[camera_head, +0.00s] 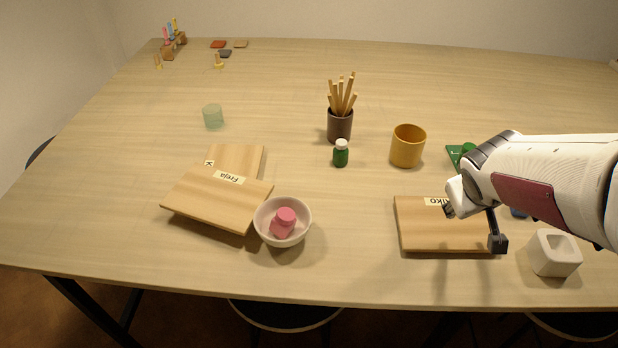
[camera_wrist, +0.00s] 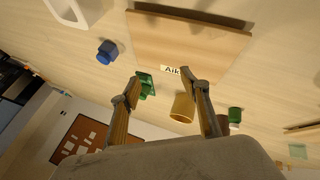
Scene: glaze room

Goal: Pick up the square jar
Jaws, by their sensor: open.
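Several small jars are in view, and I cannot tell for sure which is the square jar. A pink jar (camera_head: 284,222) with a blocky body sits in a white bowl (camera_head: 262,228). A blue jar (camera_wrist: 106,52) stands right of the Aiko board; in the head view it is mostly hidden behind my arm. A green jar (camera_head: 340,155) with a white lid stands mid-table. Another green jar (camera_wrist: 147,90) is on a green piece, partly behind my arm in the head view. My gripper (camera_head: 474,226) is open and empty above the Aiko board, apart from every jar.
The Aiko board (camera_head: 425,236) lies below my gripper, with a white square pot (camera_head: 553,262) to its right. A yellow cup (camera_head: 407,149) and a brown holder of sticks (camera_head: 340,126) stand behind. Stacked boards (camera_head: 205,196) lie left. The front middle is clear.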

